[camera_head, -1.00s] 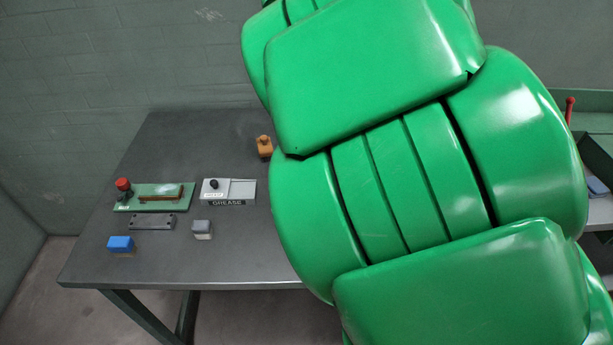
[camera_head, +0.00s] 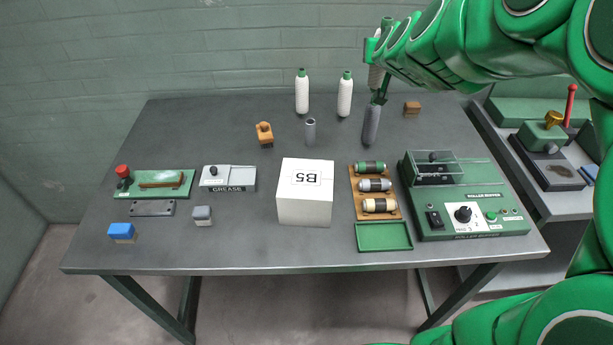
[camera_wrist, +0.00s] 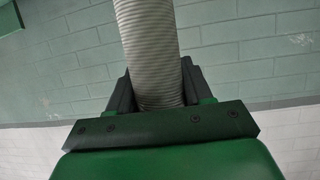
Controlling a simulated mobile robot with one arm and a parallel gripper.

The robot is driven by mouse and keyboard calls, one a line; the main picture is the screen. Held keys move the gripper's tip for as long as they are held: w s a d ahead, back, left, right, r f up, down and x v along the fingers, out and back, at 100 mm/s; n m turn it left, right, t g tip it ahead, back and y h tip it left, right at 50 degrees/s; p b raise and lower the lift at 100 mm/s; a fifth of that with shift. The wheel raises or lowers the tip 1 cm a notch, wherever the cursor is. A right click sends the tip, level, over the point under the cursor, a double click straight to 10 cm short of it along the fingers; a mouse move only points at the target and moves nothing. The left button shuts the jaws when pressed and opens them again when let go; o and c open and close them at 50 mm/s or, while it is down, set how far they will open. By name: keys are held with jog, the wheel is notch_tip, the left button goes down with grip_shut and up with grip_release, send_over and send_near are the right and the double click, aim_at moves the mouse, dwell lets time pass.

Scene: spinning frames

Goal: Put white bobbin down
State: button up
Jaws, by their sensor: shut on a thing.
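My gripper (camera_head: 379,88) is at the back right of the table, shut on a pale ribbed white bobbin. In the wrist view the bobbin (camera_wrist: 152,55) stands up between the two dark fingers, its lower end hidden. In the head view only part of this bobbin (camera_head: 375,76) shows beside my gripper. A dark grey cylinder (camera_head: 371,127) is just below my gripper; I cannot tell whether the bobbin touches it.
A shorter grey peg (camera_head: 310,132) stands left of my gripper. A white B5 box (camera_head: 304,205), roller rack (camera_head: 363,208) and green roller machine (camera_head: 464,222) stand nearer the front. The back left is clear.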

jog(key=shift+s+a+f+n+y, duration=0.1)
jog(key=shift+s+f+n+y, duration=0.2)
jog(key=shift+s, duration=0.2)
jog(key=shift+s+a+f+n+y, duration=0.1)
jog(key=shift+s+f+n+y, duration=0.15)
jog(key=shift+s, duration=0.2)
jog(key=s+a+r+n+g+y, duration=0.2)
jog(key=s+a+n+g+y, duration=0.3)
jog(key=s, duration=0.4)
jog(key=s+a+r+n+g+y, duration=0.2)
jog(key=s+a+n+g+y, duration=0.25)
jog(key=s+n, duration=0.4)
jog(key=s+a+r+n+g+y, duration=0.2)
jog(key=s+a+n+g+y, duration=0.25)
jog(key=s, duration=0.65)
jog(key=shift+h, duration=0.35)
jog(key=shift+w+a+f, duration=0.7)
jog(key=shift+w+f, duration=1.6)
jog(key=shift+f, duration=0.75)
jog(key=shift+w+a+f, duration=0.7)
jog(key=shift+w+f, duration=1.6)
jog(key=shift+f, duration=0.75)
jog(key=shift+w+a+f, duration=0.7)
jog(key=shift+w+f, duration=1.6)
jog(key=shift+f, duration=0.75)
